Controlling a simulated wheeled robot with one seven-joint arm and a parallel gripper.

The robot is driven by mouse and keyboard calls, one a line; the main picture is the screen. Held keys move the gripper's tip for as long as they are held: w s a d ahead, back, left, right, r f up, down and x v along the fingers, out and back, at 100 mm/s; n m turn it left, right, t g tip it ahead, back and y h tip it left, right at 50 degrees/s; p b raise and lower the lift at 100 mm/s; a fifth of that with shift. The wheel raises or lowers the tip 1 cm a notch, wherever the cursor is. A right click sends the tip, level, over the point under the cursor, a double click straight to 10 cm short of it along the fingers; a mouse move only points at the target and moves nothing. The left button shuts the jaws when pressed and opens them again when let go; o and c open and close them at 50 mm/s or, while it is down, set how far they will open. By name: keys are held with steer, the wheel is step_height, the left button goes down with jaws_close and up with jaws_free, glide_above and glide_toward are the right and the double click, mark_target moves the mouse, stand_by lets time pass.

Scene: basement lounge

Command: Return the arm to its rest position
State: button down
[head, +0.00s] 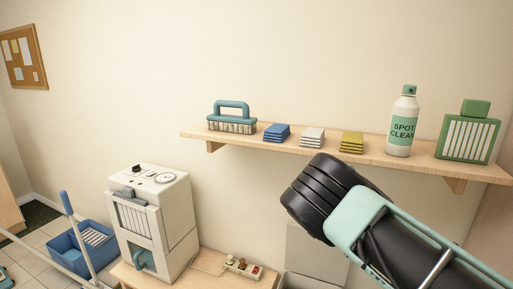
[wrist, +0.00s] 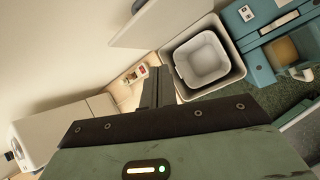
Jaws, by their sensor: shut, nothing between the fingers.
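My arm (head: 385,225) reaches in from the lower right of the head view, its dark rounded end in front of the wall below the shelf. The fingers do not show clearly there. In the wrist view my gripper (wrist: 157,88) is shut and empty, its dark fingers together above the dark plate. They point towards the power strip (wrist: 136,75) and the bin, apart from both as far as I can tell.
A wooden shelf (head: 285,143) above my arm holds a brush (head: 231,118), folded cloths, a spray bottle (head: 403,122) and a green case (head: 468,135). A white machine (head: 152,222) stands lower left. A grey bin (wrist: 238,70) stands beside a teal machine (wrist: 262,35).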

steer(key=s+a+r+m+g+y, duration=0.1)
steer(key=s+a+r+m, duration=0.2)
steer(key=s+r+m, duration=0.5)
steer(key=s+a+r+m, duration=0.3)
steer(key=s+r+m, duration=0.3)
steer(key=s+r, duration=0.3)
steer(key=s+r+m+g, duration=0.2)
steer(key=s+r, duration=0.1)
steer(key=s, duration=1.3)
steer(key=s+a+r+m+g+y, duration=0.1)
steer(key=s+r+m+g, duration=0.2)
steer(key=s, duration=1.4)
steer(key=shift+r+g, duration=0.3)
steer(key=shift+r, duration=0.15)
